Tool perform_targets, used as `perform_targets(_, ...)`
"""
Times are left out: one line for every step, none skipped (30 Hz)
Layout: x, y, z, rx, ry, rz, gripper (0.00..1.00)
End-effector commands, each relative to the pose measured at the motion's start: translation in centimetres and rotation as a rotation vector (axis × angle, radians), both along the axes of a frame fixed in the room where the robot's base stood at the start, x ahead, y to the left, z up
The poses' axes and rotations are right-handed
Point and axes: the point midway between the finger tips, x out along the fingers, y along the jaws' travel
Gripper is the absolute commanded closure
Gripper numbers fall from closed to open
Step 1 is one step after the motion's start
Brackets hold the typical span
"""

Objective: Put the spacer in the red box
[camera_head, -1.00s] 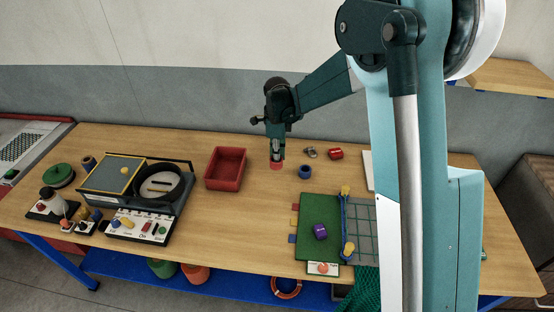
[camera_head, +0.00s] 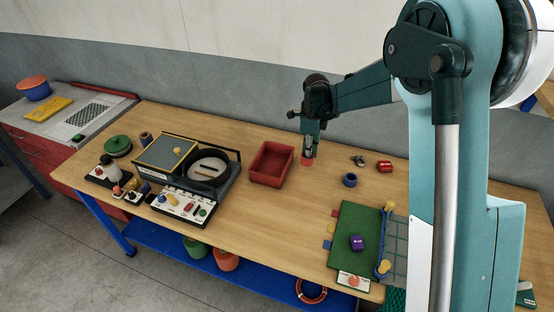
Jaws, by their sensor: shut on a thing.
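The red box (camera_head: 254,176) is an open rectangular tray on the wooden table, left of the middle in the head view. My gripper (camera_head: 308,157) points down just to the right of the box. It is shut on a small red piece (camera_head: 308,162) that shows below the fingertips; it may be the spacer, but its shape is mostly hidden. The piece is beside the box, not over it. I cannot tell its height above the table. A blue ring (camera_head: 350,180) lies on the table to the right of my gripper.
A red spool (camera_head: 384,166) and small metal parts (camera_head: 358,160) lie further right. A green mat (camera_head: 356,222) with a purple piece is at front right. A grey-black machine (camera_head: 210,160) with a control panel stands left of the box. Bare table lies in front of the box.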

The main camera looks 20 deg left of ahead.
Motion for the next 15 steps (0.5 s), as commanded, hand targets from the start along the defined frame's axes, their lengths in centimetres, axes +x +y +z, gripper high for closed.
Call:
perform_targets(0.2,1.8,-0.1,0.0,0.0,0.004,1.0)
perform_targets(0.3,2.8,0.0,0.0,0.0,0.005,1.0)
perform_targets(0.5,4.1,0.0,0.0,0.0,0.005,1.0)
perform_targets(0.5,5.1,0.1,0.0,0.0,0.005,1.0)
perform_targets(0.5,6.1,0.1,0.0,0.0,0.006,1.0)
perform_targets(0.7,7.4,0.1,0.0,0.0,0.006,1.0)
perform_targets(0.7,8.3,0.1,0.0,-0.001,0.006,1.0)
perform_targets(0.7,9.2,0.2,-0.001,-0.001,0.006,1.0)
perform_targets(0.7,10.3,0.2,-0.001,-0.001,0.007,1.0)
perform_targets(0.7,11.1,0.2,-0.001,-0.001,0.007,1.0)
perform_targets(0.7,11.8,0.3,-0.001,-0.001,0.006,1.0)
perform_targets(0.6,12.7,0.3,-0.001,-0.001,0.006,1.0)
perform_targets(0.6,13.2,0.3,-0.001,-0.001,0.007,1.0)
perform_targets(0.6,13.6,0.3,-0.001,-0.001,0.007,1.0)
perform_targets(0.5,14.1,0.4,-0.001,-0.001,0.006,1.0)
